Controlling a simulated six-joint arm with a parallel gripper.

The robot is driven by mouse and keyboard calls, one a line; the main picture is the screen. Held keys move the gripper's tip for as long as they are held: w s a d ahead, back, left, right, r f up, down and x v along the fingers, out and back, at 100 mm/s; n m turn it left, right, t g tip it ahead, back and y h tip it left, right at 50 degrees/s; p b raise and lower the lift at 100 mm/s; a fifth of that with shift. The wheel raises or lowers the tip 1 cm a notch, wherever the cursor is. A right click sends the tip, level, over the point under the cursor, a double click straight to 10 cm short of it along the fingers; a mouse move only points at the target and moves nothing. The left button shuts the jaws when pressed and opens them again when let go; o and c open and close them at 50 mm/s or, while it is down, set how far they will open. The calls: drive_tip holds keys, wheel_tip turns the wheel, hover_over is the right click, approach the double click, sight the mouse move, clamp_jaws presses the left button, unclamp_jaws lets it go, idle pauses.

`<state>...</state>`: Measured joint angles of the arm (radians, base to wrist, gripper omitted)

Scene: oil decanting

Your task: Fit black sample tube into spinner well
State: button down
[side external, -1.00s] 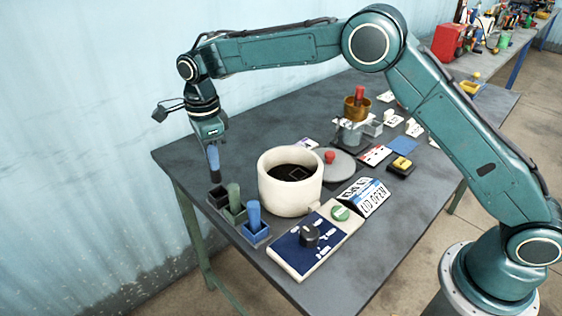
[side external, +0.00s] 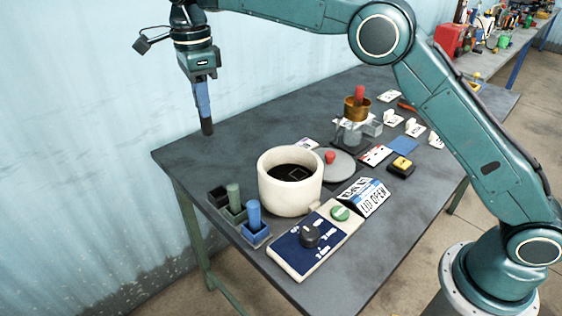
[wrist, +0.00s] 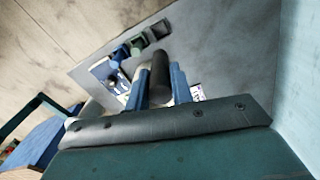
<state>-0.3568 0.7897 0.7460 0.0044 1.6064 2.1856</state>
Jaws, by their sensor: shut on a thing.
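My gripper (side external: 202,95) is shut on the black sample tube (side external: 207,126), which hangs upright below the blue fingers, raised above the rack. In the wrist view the tube (wrist: 160,80) sits between the two blue fingers. The spinner is a cream round bowl (side external: 272,195) with a dark open interior (side external: 291,172), to the right of and below the tube. Its wells are too small to make out. The black rack holder (side external: 218,196) is empty.
A green tube (side external: 234,198) and a blue tube (side external: 254,214) stand in holders beside the bowl. The control panel (side external: 300,250) and a "LID OPEN" sign (side external: 366,197) are in front. A grey lid with a red knob (side external: 330,157) lies behind the bowl.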

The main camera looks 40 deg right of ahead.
drive_tip(key=shift+r, duration=0.15)
idle(0.5)
drive_tip(key=shift+r, duration=2.3)
drive_tip(key=s+d, duration=1)
drive_tip(key=d, duration=0.1)
drive_tip(key=f, duration=2.4)
drive_tip(key=shift+d+f, duration=0.2)
drive_tip(key=shift+f, duration=0.15)
drive_tip(key=c, duration=1.2)
unclamp_jaws()
